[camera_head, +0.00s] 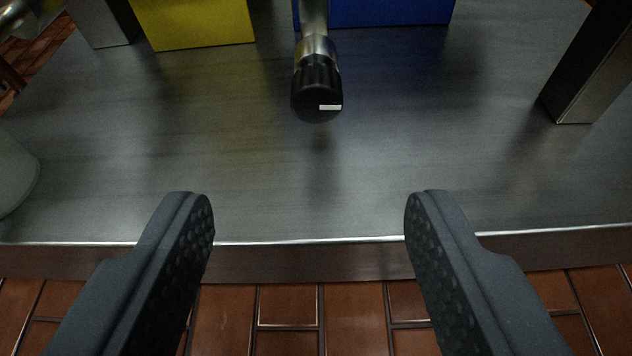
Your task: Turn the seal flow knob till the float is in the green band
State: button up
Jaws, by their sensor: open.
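A black knob (317,93) with a small white mark shows at the top centre, on the end of a metal stem (314,47). It looks like the seal flow knob, but no label shows. My gripper (309,205) is open and empty. Its two dark, studded fingers stand wide apart at the lower left and lower right, and the knob lies ahead of the gap between them, not touching either finger. The float and the green band are not in view.
A brushed metal plate (480,190) with a bright front edge lies below the knob. A yellow panel (195,22) and a blue panel (390,10) stand behind. Metal posts (590,70) stand left and right. A pale rounded object (14,175) is at the left edge. Brown tiles (355,310) lie in front.

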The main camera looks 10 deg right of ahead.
aim_at(317, 97)
jog(key=b+x, duration=0.2)
jog(key=x, duration=0.3)
jog(key=b+x, duration=0.2)
jog(key=x, duration=0.4)
jog(key=shift+w+d+f, duration=0.15)
jog(key=shift+d+f, duration=0.1)
jog(key=shift+f, duration=0.1)
jog(key=shift+b+x, duration=0.3)
jog(key=shift+x, duration=0.7)
jog(key=shift+r, duration=0.1)
jog(key=c, duration=1)
